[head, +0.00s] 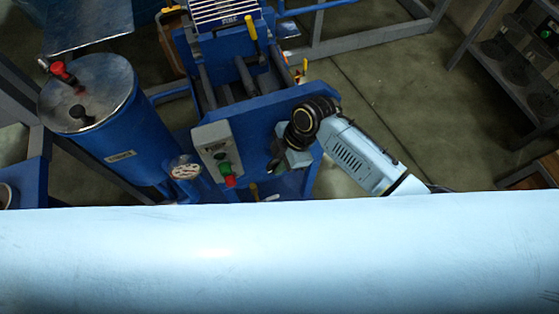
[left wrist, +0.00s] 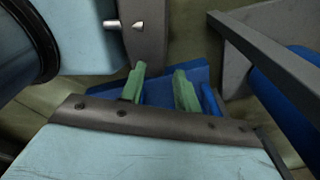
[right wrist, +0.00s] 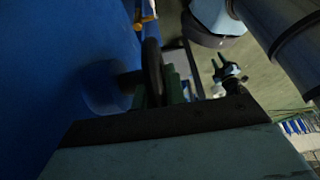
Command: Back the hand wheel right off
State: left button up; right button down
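The hand wheel (right wrist: 153,72) shows in the right wrist view as a dark ring seen nearly edge-on, beside the blue panel (right wrist: 60,70). A stub joins it to the panel side. My right gripper (right wrist: 172,88) has its green fingers right at the wheel's rim; the wheel hides part of them, so their grip is unclear. In the head view my right gripper (head: 276,160) is at the front of the blue machine frame (head: 255,120), and the wheel is hard to make out there. My left gripper (left wrist: 160,88) is open and empty, its green fingers apart, away from the wheel.
A grey control box (head: 215,150) with green and red buttons is left of my right gripper. A blue tank (head: 115,130) with a metal lid stands further left. A grey shelf (head: 500,70) is at right. Open floor (head: 400,100) lies between.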

jog(key=shift+r+h+p, duration=0.15)
jog(key=shift+h+p, duration=0.25)
jog(key=shift+p, duration=0.35)
jog(key=h+p, duration=0.1)
jog(key=p, duration=0.1)
jog(key=shift+t+h+p, duration=0.3)
jog(key=shift+t+h, duration=0.1)
jog(key=shift+a+t+h+p, duration=0.1)
jog(key=shift+t+h+p, duration=0.2)
jog(key=shift+h+p, duration=0.35)
jog(key=shift+f+t+h+p, duration=0.3)
jog(key=shift+t+h+p, duration=0.15)
jog(key=shift+h, duration=0.8)
jog(key=c, duration=1.4)
grip_release()
jog(key=shift+c, duration=0.2)
